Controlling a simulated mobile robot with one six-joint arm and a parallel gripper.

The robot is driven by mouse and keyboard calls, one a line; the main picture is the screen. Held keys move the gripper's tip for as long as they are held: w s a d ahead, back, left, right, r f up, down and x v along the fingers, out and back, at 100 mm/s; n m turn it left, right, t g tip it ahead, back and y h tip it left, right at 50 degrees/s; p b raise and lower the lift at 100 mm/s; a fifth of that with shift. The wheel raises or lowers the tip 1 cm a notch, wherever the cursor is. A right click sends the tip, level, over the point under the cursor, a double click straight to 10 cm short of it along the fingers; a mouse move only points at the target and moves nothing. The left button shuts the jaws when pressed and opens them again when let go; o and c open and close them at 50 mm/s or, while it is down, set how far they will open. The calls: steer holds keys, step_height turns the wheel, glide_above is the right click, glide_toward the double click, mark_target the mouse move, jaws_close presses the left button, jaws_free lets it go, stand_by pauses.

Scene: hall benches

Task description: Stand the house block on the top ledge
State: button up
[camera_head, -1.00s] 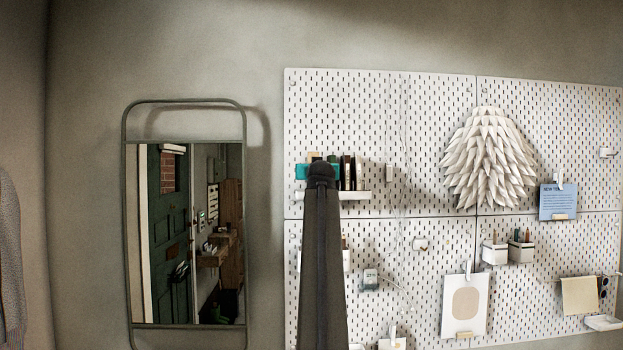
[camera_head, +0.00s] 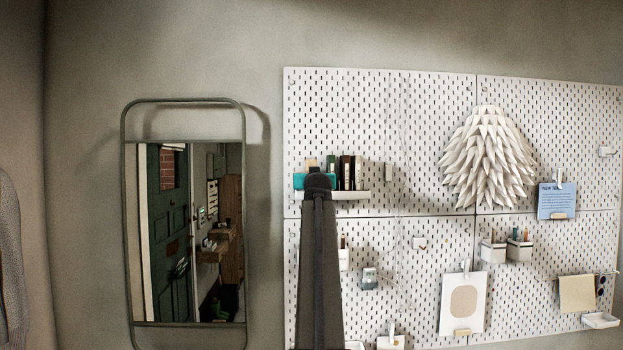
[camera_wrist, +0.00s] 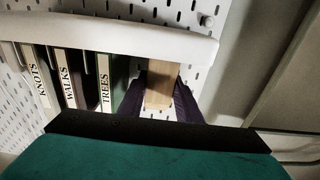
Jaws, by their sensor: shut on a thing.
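The house block (camera_wrist: 161,92) is a pale wooden piece. In the wrist view it is between the two dark fingers of my gripper (camera_wrist: 160,84), which is shut on it. The top ledge is a white shelf (camera_head: 352,196) on the pegboard's upper left; its rounded lip crosses the wrist view (camera_wrist: 110,37). The block's end meets the lip in that view; I cannot tell whether it touches the shelf. In the head view a small tan bit, likely the block, shows above my teal gripper body (camera_head: 300,182); my arm hides most of it.
Upright books (camera_wrist: 72,78) labelled KNOTS, WALKS and TREES stand on the ledge beside the block; they also show in the head view (camera_head: 346,173). A framed mirror (camera_head: 187,235) hangs left of the pegboard.

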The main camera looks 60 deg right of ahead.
steer(key=shift+f, duration=0.4)
steer(key=shift+f, duration=0.2)
steer(key=o, duration=1.2)
steer(key=shift+r, duration=0.2)
steer(key=shift+s+a+f, duration=0.2)
steer(key=shift+s+a, duration=0.2)
steer(key=shift+a, duration=0.2)
steer(key=shift+b+v, duration=2.05)
steer(key=shift+v, duration=3.3)
steer(key=shift+w, duration=0.1)
